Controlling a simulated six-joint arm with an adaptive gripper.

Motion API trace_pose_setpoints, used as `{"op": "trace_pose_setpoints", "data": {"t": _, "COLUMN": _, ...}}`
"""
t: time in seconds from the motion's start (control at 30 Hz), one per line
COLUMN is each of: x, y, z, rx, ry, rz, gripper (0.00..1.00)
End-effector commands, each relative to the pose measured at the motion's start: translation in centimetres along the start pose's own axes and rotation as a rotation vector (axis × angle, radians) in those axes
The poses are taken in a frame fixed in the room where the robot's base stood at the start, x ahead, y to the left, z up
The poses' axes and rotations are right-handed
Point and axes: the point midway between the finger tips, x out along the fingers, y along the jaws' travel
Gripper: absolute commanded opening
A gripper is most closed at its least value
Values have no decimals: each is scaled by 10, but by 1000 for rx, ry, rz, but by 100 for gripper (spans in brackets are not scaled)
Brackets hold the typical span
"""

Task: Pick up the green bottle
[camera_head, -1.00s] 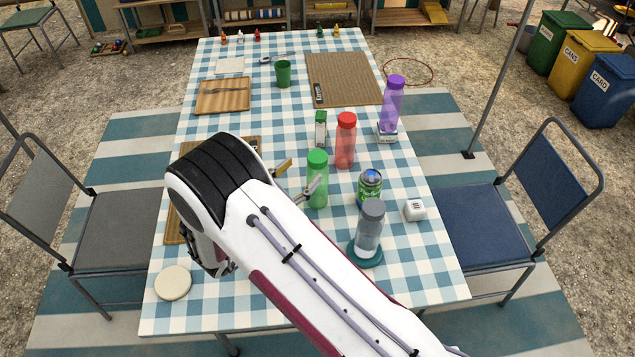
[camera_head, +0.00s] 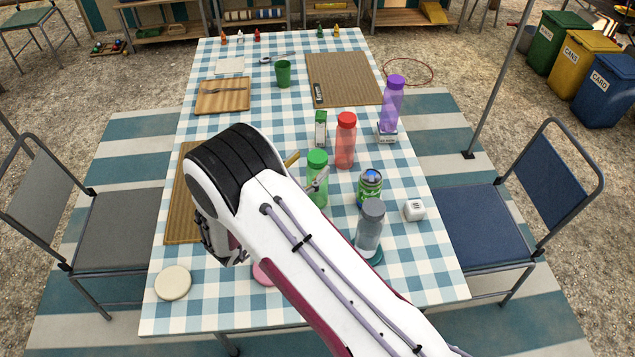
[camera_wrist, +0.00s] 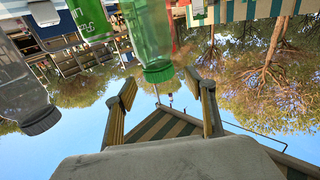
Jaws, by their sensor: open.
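The green bottle (camera_head: 317,194) stands upright on the checked table near the middle, left of the red bottle (camera_head: 345,148). My gripper (camera_head: 305,170) is open, close to the green bottle's upper part. One finger shows left of the bottle, and the other overlaps its upper body in this view. In the wrist view, which is upside down, the green bottle (camera_wrist: 148,35) and its cap lie ahead of the gap between my open fingers (camera_wrist: 165,95). Nothing is between the fingertips. I cannot tell whether a finger touches the bottle.
A green can (camera_head: 369,187) and a grey bottle (camera_head: 369,232) stand close on the right. A purple bottle (camera_head: 391,105) stands behind, right of the red one. A white cube (camera_head: 414,210) sits at the right edge. The front left of the table is mostly clear.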

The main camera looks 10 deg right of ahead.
Motion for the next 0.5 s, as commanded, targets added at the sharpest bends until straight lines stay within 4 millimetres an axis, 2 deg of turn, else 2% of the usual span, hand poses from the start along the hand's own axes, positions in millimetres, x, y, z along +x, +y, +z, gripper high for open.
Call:
{"op": "trace_pose_setpoints", "data": {"t": 0.3, "x": 33, "y": 2, "z": 1, "rx": 0, "ry": 0, "rz": 3, "gripper": 55}}
{"op": "trace_pose_setpoints", "data": {"t": 0.5, "x": 46, "y": 2, "z": 1, "rx": 0, "ry": 0, "rz": 1, "gripper": 55}}
